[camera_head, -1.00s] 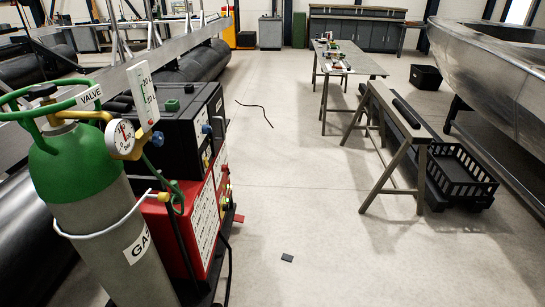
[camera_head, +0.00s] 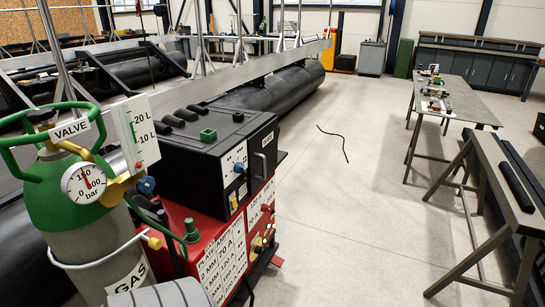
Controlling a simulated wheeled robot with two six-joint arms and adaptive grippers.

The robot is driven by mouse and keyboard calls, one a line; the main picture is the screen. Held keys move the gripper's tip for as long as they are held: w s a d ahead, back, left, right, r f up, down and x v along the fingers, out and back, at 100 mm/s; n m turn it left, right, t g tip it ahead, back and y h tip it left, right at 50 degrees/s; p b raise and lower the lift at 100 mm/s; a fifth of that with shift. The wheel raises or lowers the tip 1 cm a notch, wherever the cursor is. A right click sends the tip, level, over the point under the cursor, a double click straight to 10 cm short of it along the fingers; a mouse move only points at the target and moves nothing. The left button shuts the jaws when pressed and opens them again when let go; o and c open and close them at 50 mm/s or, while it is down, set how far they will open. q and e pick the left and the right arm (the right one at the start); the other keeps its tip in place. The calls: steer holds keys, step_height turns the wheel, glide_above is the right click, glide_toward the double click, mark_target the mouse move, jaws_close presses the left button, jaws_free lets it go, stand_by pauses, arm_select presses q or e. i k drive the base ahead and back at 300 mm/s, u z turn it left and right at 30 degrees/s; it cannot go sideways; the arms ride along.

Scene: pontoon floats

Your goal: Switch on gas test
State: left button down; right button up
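A green-topped gas cylinder (camera_head: 62,195) stands at the left, marked GAS, with a green guard ring and a VALVE label (camera_head: 71,130). A round bar gauge (camera_head: 84,183) and a flow scale (camera_head: 137,133) marked 10 L and 20 L sit on its brass regulator. Beside it a black box unit (camera_head: 200,140) sits on a red machine (camera_head: 208,235). The box's front has a white panel (camera_head: 234,170) with small controls and a black handle. Their lettering is too small to read, so I cannot tell which is the gas test switch or its state. Neither gripper is in view.
A grey ribbed shape (camera_head: 165,295) shows at the bottom edge. A dark cable (camera_head: 333,143) lies on the open floor ahead. A metal table (camera_head: 465,98) with small items and a trestle (camera_head: 480,190) stand right. A long black float (camera_head: 275,90) lies behind the machine.

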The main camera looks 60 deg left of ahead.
mark_target(234, 204)
steer(key=u, duration=0.45)
steer(key=i, duration=1)
steer(key=u, duration=1)
steer(key=i, duration=0.25)
steer(key=u, duration=0.15)
